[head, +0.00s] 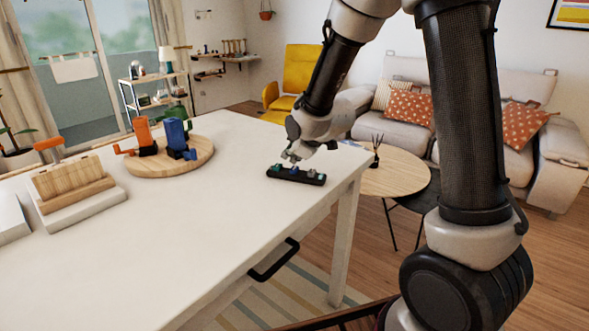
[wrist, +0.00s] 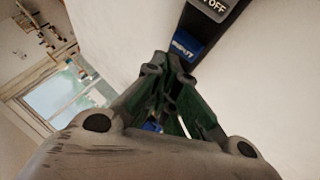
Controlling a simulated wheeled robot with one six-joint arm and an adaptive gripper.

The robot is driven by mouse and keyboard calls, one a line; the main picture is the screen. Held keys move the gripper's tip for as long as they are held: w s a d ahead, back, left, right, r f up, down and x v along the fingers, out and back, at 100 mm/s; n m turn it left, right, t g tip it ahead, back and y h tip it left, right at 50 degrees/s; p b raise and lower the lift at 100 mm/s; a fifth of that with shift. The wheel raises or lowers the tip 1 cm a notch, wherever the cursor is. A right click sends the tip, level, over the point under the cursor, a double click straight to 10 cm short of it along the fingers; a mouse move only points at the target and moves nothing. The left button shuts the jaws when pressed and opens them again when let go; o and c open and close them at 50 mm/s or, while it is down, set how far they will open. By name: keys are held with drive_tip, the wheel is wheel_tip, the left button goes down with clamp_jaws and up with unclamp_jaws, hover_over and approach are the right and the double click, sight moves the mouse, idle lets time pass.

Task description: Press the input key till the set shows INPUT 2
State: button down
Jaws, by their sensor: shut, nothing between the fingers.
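A black key strip (head: 296,175) lies near the right edge of the white table. It carries several small keys, green, blue and grey among them. In the wrist view a blue key marked INPUT (wrist: 184,46) shows on the black strip, beside a grey key ending in OFF (wrist: 212,8). My gripper (head: 291,158) is shut and empty, its tips just over the strip near the blue key. In the wrist view its dark green fingers (wrist: 166,62) point at the INPUT key's near edge; I cannot tell whether they touch it. No screen showing an input is visible.
On the white table (head: 190,240) stand a round wooden board (head: 200,165) with an orange and a blue item, and a wooden slotted block (head: 75,185) at left. A black drawer handle (head: 273,262) juts from the front. The table's middle is clear.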

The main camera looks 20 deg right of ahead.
sight(292, 169)
drive_tip(key=shift+f, duration=0.1)
drive_tip(key=shift+f, duration=0.3)
drive_tip(key=shift+f, duration=0.85)
idle(0.8)
drive_tip(key=shift+r, duration=1.3)
drive_tip(key=shift+r, duration=0.1)
drive_tip(key=shift+r, duration=2.4)
